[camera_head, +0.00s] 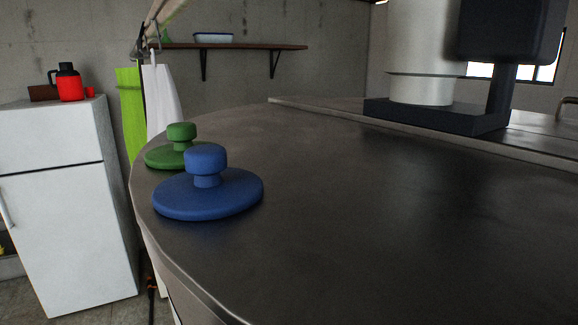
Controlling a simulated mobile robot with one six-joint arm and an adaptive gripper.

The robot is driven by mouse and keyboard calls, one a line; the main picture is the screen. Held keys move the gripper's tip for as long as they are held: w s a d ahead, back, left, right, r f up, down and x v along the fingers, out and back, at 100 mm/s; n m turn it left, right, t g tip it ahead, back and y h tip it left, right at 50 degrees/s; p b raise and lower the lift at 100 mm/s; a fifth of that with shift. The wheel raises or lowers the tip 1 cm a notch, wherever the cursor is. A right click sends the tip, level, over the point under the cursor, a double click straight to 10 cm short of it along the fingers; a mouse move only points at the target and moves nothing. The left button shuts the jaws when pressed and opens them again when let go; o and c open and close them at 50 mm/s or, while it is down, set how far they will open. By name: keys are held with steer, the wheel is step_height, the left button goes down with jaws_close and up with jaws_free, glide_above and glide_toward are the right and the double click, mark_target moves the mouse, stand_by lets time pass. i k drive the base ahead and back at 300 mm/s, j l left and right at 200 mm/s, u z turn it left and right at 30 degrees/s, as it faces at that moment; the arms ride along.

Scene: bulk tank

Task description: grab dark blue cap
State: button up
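A blue cap (225,198) sits flat on the dark metal tank top (360,220), near its left curved edge. It has a wide round base and a thick knob on a short neck. A green cap (163,156) of the same shape stands just behind it to the left, partly hidden by the blue one. My gripper does not show in the head view.
A white cylinder (422,45) with a dark bracket (500,110) stands on the tank at the back right. The tank top's middle and right are clear. A white fridge (60,200) with a red jug (69,85) stands left. Green and white towels hang behind the caps.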

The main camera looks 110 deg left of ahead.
mark_target(208, 190)
steer(key=u, duration=3.85)
steer(key=k+l+z, duration=0.1)
steer(key=k+z, duration=0.3)
steer(key=i, duration=0.35)
